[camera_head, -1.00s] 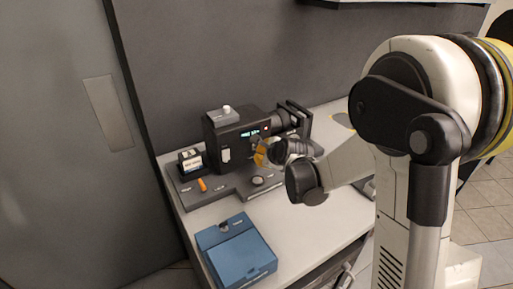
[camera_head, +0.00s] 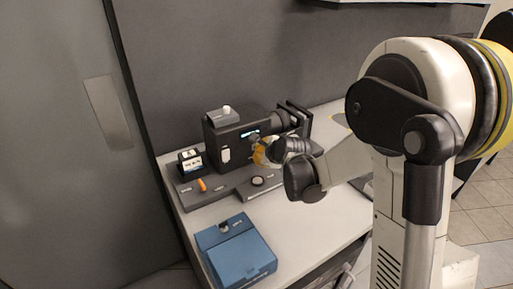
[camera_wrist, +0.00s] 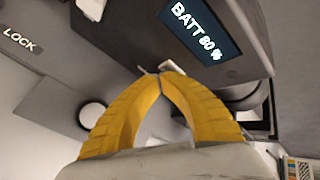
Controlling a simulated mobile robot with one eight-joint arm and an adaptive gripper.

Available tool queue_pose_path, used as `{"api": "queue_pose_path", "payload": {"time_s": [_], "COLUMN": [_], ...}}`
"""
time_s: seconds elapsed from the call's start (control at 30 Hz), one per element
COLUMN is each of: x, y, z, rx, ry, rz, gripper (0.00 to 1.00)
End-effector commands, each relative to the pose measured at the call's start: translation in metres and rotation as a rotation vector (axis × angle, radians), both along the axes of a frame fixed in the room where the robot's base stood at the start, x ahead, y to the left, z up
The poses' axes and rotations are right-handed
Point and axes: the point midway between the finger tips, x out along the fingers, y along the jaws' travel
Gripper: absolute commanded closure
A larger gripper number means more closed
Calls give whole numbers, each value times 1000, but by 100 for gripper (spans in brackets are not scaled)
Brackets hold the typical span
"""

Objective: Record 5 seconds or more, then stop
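The black camera (camera_head: 223,146) stands on a grey base on the white table. Its lit display (camera_head: 249,134) faces the arm, and in the wrist view the display (camera_wrist: 203,32) reads "BATT 80 %". My gripper (camera_wrist: 160,74) has its yellow fingers together at the tips, with nothing seen between them. The tips are just below the display, close to the camera body; I cannot tell whether they touch it. In the head view my gripper (camera_head: 259,153) is at the camera's right front, partly covering it. No record button can be made out clearly.
The grey base (camera_head: 233,189) carries an orange lever (camera_head: 202,185) and a round dial (camera_head: 258,181). A small black dock (camera_head: 190,163) stands left of the camera. A blue box (camera_head: 240,258) lies in front. A wall rises behind.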

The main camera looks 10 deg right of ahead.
Motion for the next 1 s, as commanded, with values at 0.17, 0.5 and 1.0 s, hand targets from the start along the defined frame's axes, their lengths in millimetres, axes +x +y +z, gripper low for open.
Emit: {"api": "queue_pose_path", "payload": {"time_s": [0.17,0.5,1.0], "x": [1,-5,-15], "y": [0,-1,-5], "z": [0,0,0], "rx": [0,0,0], "ry": [0,0,0], "rz": [0,0,0], "gripper": [100,100,100]}}
